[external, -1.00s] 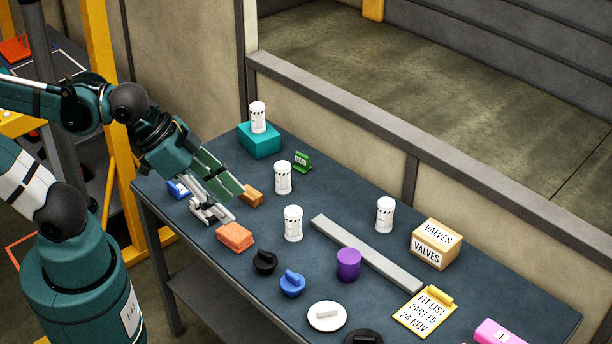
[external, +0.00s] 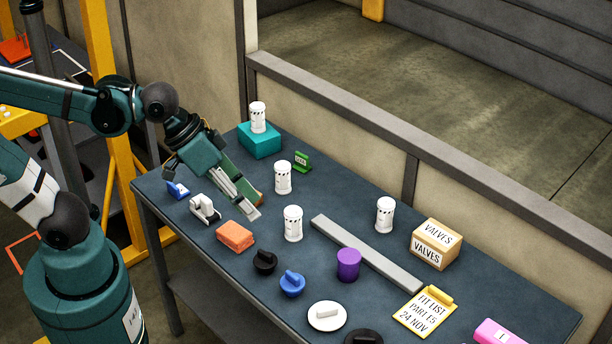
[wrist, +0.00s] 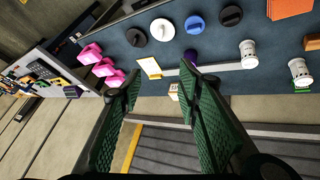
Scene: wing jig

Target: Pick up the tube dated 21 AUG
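Several white tubes with black markings stand upright in the external view. One (external: 258,117) is on a teal block, one (external: 283,178) is near a green tag, one (external: 293,223) is by the grey bar, and one (external: 385,214) is further right. Their dates are too small to read. Two tubes, one (wrist: 248,54) and another (wrist: 299,71), show at the right of the wrist view. My gripper (external: 248,208) is over the table's left part, left of the two middle tubes. Its green-padded fingers (wrist: 157,86) are apart with nothing held between them.
A teal block (external: 259,142), a green tag (external: 303,162), an orange block (external: 235,237), dark and blue knobs, a purple cup (external: 348,265) and a grey bar (external: 366,252) share the table. A VALVES box (external: 436,244) stands right of the rightmost tube.

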